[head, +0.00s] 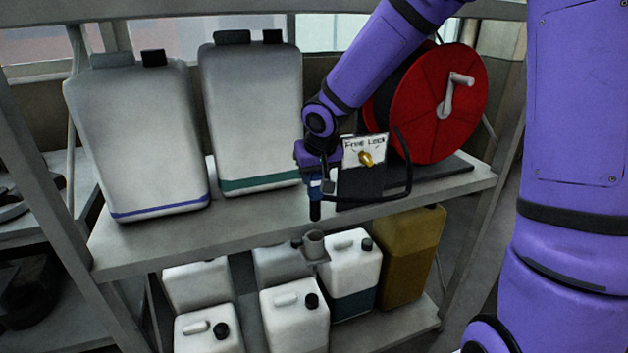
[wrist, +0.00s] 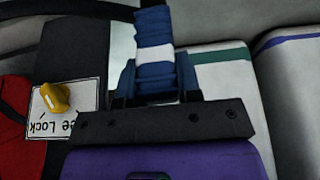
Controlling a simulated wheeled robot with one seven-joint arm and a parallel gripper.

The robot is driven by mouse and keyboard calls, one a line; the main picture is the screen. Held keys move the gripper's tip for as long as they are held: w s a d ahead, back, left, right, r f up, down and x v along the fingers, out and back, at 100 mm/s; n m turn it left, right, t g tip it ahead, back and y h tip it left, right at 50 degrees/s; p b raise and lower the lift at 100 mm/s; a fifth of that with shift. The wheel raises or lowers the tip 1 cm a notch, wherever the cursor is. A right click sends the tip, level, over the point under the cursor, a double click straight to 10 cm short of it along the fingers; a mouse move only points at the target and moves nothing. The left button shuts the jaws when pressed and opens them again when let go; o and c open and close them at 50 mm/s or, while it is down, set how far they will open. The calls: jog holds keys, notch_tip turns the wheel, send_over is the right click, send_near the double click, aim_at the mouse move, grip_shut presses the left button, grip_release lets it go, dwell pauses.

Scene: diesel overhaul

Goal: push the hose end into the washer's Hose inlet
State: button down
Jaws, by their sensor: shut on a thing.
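My gripper (head: 317,176) is in front of the upper shelf's edge, at the left of the Free/Lock panel. It is shut on the hose end (head: 315,209), which points down with a dark tip below a blue and white grip. In the wrist view the blue grip with its white band (wrist: 154,54) lies between the fingers of my gripper (wrist: 155,88). A washer or an inlet marked Hose cannot be made out in either view.
A red hose reel (head: 425,105) stands on the upper shelf (head: 250,218), with a yellow knob (head: 366,158) on its panel. Two large canisters (head: 250,110) stand to the left. A grey cup (head: 314,245) juts from the shelf edge below my gripper. Several smaller jugs (head: 295,315) fill the lower shelf.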

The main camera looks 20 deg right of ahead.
jog(key=shift+r, duration=2.95)
